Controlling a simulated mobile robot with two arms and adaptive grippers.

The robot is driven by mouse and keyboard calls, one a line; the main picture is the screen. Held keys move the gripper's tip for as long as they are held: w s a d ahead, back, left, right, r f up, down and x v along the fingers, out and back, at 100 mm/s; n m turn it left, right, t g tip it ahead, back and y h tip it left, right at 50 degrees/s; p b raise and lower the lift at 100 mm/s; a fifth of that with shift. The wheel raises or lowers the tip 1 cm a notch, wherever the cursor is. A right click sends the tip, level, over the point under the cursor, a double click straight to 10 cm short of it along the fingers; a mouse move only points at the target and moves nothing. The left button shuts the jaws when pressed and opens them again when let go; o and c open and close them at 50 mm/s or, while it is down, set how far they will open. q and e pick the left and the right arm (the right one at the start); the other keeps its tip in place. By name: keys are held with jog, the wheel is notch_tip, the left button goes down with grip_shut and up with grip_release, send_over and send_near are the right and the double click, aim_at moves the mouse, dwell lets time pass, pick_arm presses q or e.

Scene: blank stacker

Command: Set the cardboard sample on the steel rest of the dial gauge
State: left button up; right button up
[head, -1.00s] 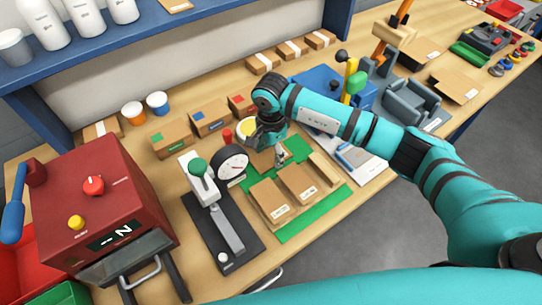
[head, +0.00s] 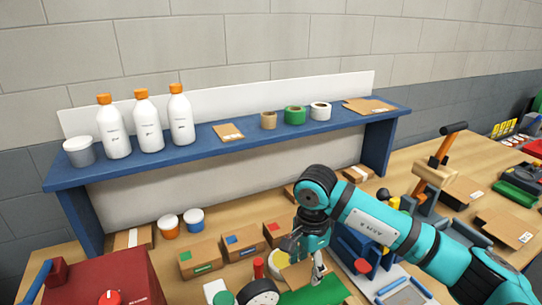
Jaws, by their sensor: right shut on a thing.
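The dial gauge (head: 259,293) shows only its upper part at the bottom edge, with a dark round dial. Its steel rest is out of view below. My right gripper (head: 317,276) is right of the dial, pointing down above the green mat (head: 312,295). It is shut on the cardboard sample (head: 296,275), a small brown piece mostly hidden behind the fingers. My left gripper is not in view.
A red machine (head: 100,282) stands at the lower left. Small cardboard boxes (head: 199,258) and two cups (head: 168,226) stand behind the gauge. A blue shelf (head: 225,145) with bottles and tape rolls spans the back.

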jog(key=s+d+n, duration=0.1)
jog(key=n, duration=0.1)
jog(key=s+d+n, duration=0.1)
jog(key=s+n, duration=0.1)
jog(key=s+d+n, duration=0.1)
jog(key=s+d, duration=0.1)
jog(key=shift+s+d+r+n, duration=0.15)
jog(key=shift+s+n, duration=0.1)
jog(key=shift+n, duration=0.15)
jog(key=s+d+n, duration=0.1)
jog(key=s+n, duration=0.1)
jog(key=s+d+n, duration=0.1)
jog(key=s+n, duration=0.1)
jog(key=s, duration=0.1)
jog(key=s+d+n, duration=0.1)
jog(key=s+n, duration=0.1)
jog(key=s, duration=0.1)
jog(key=shift+s+d+r+n, duration=0.2)
jog(key=shift+d+n, duration=0.2)
jog(key=shift+s+d+n, duration=0.1)
jog(key=shift+s+n, duration=0.2)
jog(key=shift+s, duration=0.1)
